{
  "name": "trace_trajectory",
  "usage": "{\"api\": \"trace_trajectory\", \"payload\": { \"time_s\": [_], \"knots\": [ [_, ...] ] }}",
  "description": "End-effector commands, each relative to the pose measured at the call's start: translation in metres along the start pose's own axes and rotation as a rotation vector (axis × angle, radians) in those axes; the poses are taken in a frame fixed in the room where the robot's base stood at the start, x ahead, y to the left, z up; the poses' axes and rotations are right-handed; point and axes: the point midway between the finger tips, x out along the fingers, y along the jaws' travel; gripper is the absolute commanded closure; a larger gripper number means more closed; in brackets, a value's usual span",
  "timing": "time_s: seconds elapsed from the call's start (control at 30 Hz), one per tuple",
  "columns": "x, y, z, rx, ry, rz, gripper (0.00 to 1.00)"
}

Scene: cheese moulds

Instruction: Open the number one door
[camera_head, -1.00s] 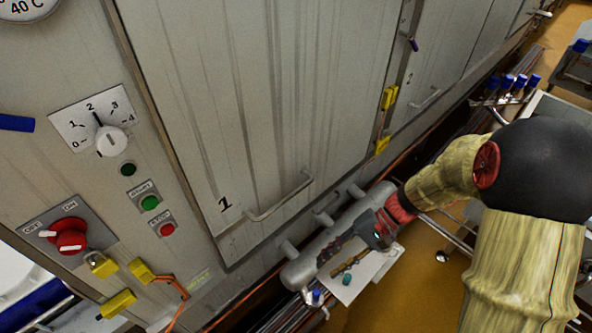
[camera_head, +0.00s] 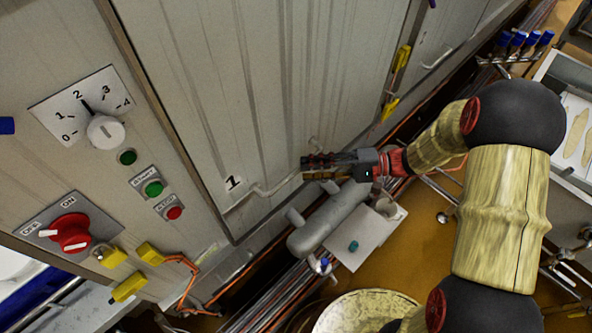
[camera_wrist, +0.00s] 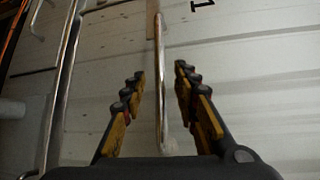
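The number one door (camera_head: 230,90) is a tall grey metal panel marked with a black "1" near its lower left corner; it looks closed. Its bar handle (camera_head: 262,192) runs across the lower part of the door. My gripper (camera_head: 308,168) is at the right part of the handle in the head view and hides its right end. In the wrist view, the handle (camera_wrist: 158,85) runs between the two fingers of my gripper (camera_wrist: 160,85). The fingers are open, with gaps on both sides of the bar. The "1" also shows at the top of the wrist view.
A grey cylinder (camera_head: 328,220) with short pipe stubs lies below the door, with a pale plate (camera_head: 368,240) beside it. A control panel with a red switch (camera_head: 70,232), a dial (camera_head: 105,131) and buttons is left of the door. A round pale basin (camera_head: 365,312) is at the bottom.

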Motion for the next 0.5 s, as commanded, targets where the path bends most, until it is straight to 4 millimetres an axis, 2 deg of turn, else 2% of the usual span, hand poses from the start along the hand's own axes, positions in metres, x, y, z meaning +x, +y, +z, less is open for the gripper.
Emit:
{"api": "trace_trajectory", "payload": {
  "time_s": [0.03,0.2,0.33,0.5],
  "knots": [
    [0.009,0.001,0.001,0.000,-0.003,0.001,0.70],
    [0.032,0.001,0.000,-0.001,-0.003,0.001,0.70],
    [0.042,0.001,0.000,0.000,-0.002,0.002,0.70],
    [0.045,0.000,0.000,0.001,0.001,0.001,0.70]
  ]
}}
